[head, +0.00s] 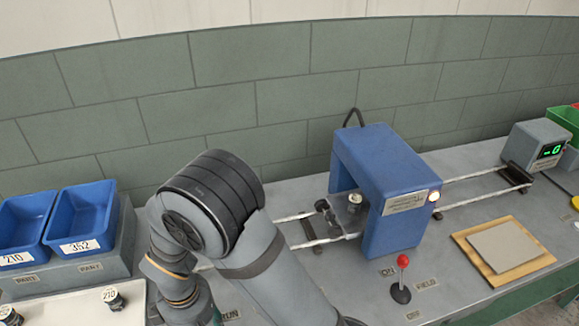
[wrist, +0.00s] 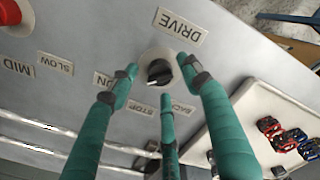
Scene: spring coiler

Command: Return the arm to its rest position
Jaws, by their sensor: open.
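My arm (head: 215,205) fills the lower middle of the head view, bent at a dark-banded joint. My gripper is not visible in the head view. In the wrist view my gripper (wrist: 160,82) shows green fingers spread apart, with nothing held between them. The fingertips point at a black rotary knob (wrist: 159,72) on a pale round base, below a DRIVE label (wrist: 180,26). The tips appear around the knob; whether any touches it I cannot tell.
A blue arch-shaped machine (head: 385,185) straddles two rails. A red-topped lever (head: 402,275) stands in front. Blue bins (head: 82,222) are at left, and a white tray (head: 75,298) holds labelled parts. A red button (wrist: 10,12) lies near the knob panel's corner.

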